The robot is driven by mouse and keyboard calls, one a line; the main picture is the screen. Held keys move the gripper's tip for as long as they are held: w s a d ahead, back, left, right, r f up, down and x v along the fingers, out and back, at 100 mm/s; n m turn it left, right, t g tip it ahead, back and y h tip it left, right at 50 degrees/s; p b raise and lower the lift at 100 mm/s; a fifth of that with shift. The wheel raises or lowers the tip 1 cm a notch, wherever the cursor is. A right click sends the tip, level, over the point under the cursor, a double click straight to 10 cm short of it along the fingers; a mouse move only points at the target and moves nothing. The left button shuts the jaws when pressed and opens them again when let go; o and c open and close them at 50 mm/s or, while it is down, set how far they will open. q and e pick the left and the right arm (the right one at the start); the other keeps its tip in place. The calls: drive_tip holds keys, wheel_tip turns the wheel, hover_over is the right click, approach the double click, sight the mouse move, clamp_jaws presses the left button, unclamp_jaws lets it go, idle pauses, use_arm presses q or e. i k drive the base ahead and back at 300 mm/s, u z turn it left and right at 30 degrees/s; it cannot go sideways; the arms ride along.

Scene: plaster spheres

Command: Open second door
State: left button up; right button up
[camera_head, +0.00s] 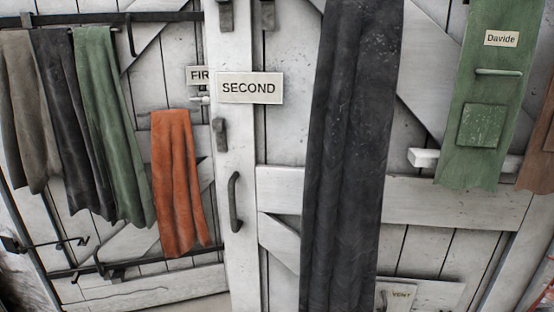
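The white plank door on the right carries a sign reading "SECOND" (249,88). A dark curved pull handle (235,201) is fixed upright on the white vertical board (235,268) below the sign. A dark metal fitting (220,135) sits above the handle. The second door (440,205) has diagonal and horizontal braces and appears shut, though its edges are partly hidden. A long dark cloth (345,150) hangs in front of it. Neither of my grippers is in view.
Grey, dark, green and orange cloths (175,180) hang from black rails there. A green cloth (482,120) labelled "Davide" hangs at right. A "VENT" label (401,294) is low down.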

sight(330, 117)
drive_tip(key=u, duration=1.3)
drive_tip(key=i, duration=1.15)
drive_tip(key=z, duration=1.2)
